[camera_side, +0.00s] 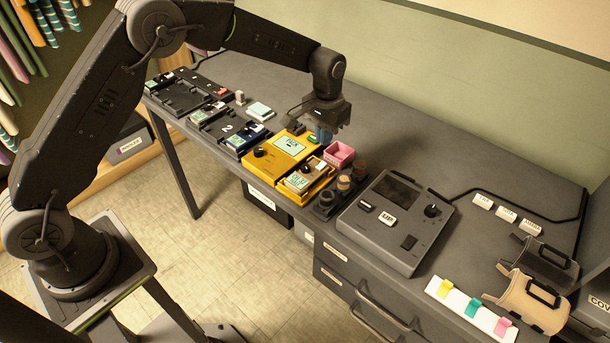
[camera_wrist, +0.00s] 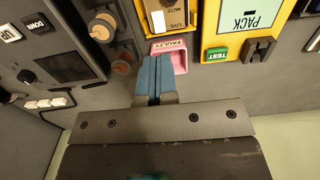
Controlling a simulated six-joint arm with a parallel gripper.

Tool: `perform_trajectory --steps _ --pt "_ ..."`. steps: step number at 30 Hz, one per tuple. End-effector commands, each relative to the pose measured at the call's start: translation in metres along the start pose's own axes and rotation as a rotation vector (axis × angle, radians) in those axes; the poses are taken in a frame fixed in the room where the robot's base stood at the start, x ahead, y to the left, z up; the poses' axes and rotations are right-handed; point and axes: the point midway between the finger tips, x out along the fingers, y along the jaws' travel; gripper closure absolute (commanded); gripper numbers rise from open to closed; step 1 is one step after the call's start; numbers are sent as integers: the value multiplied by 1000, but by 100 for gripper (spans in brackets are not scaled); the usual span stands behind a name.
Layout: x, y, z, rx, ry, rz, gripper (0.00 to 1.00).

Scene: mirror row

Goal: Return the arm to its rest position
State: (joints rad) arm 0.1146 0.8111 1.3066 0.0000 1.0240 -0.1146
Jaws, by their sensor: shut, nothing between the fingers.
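My gripper (camera_side: 321,136) hangs above the table, over the back edge of the yellow unit (camera_side: 262,169) and to the left of the pink bin (camera_side: 341,154). In the wrist view its two blue fingers (camera_wrist: 155,80) are together with nothing between them. The pink bin, labelled "FAULTY", shows just beyond the fingertips (camera_wrist: 170,52), and the fingers hide part of it. The yellow unit with its "PACK" label and green "TEST" button (camera_wrist: 216,54) is at the upper right there. My arm is stretched out over the table.
The grey console (camera_side: 396,222) with a screen and knob stands right of the yellow unit. Black numbered trays (camera_side: 226,129) are at the left. Bare table lies behind the console. Curved holders (camera_side: 533,298) are at the far right.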

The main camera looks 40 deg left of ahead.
Motion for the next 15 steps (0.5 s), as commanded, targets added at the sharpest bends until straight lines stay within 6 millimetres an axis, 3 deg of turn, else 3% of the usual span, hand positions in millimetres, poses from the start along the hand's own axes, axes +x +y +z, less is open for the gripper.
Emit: perform_trajectory --steps 5,10,15 --pt "-16 -2 5 -1 18 2 100" --pt "-74 -13 32 -1 81 8 100" --pt "-133 -26 79 -2 157 12 100"
